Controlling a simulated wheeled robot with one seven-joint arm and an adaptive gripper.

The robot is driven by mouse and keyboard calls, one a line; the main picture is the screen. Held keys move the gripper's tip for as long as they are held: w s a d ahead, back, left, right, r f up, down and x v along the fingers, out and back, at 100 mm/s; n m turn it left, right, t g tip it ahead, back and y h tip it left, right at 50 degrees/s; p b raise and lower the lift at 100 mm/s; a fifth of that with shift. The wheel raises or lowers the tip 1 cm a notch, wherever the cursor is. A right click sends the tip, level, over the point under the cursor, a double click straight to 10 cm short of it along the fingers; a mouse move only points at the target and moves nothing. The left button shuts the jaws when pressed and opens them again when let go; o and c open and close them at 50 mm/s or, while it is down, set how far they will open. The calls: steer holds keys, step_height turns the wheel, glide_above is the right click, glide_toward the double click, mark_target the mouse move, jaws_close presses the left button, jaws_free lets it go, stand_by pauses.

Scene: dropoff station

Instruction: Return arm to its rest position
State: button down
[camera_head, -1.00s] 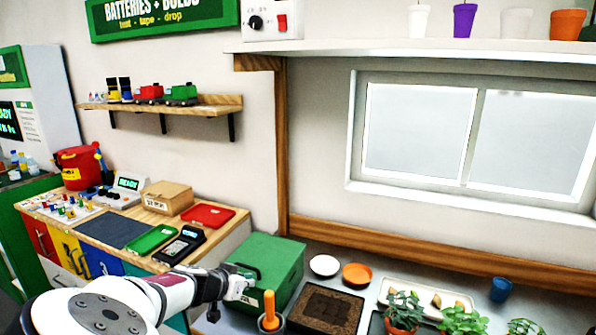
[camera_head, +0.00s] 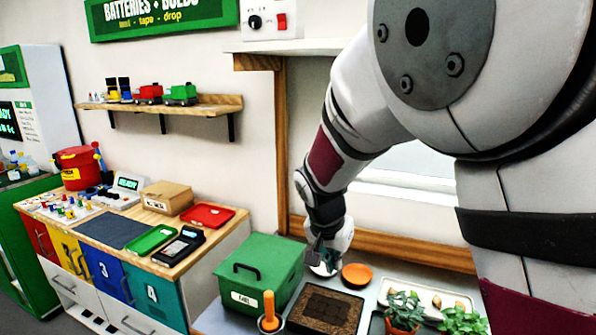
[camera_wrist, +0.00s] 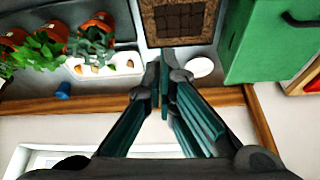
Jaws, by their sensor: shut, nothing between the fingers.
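My arm is raised across the right side of the head view, with the forearm pointing down. My gripper (camera_head: 322,265) hangs at the lower middle of that view, near the wall behind the bench and to the right of the green lidded box (camera_head: 258,270). In the wrist view my gripper (camera_wrist: 161,88) has its fingertips together with nothing between them.
A soil tray (camera_head: 327,308), an orange saucer (camera_head: 357,275) and potted plants (camera_head: 404,312) stand on the bench. An orange-handled tool (camera_head: 269,308) stands in front of the green box. The window and wooden rail (camera_head: 410,248) are behind my arm.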

steer(key=s+d+r+n+y, duration=0.25)
steer(key=s+d+r, duration=0.55)
steer(key=s+r, duration=0.45)
steer(key=s+d+r+n+t, duration=0.1)
steer(key=s+d+n, duration=0.2)
steer(key=s, duration=1.2)
steer(key=shift+s+t, duration=0.25)
steer(key=shift+t, duration=0.15)
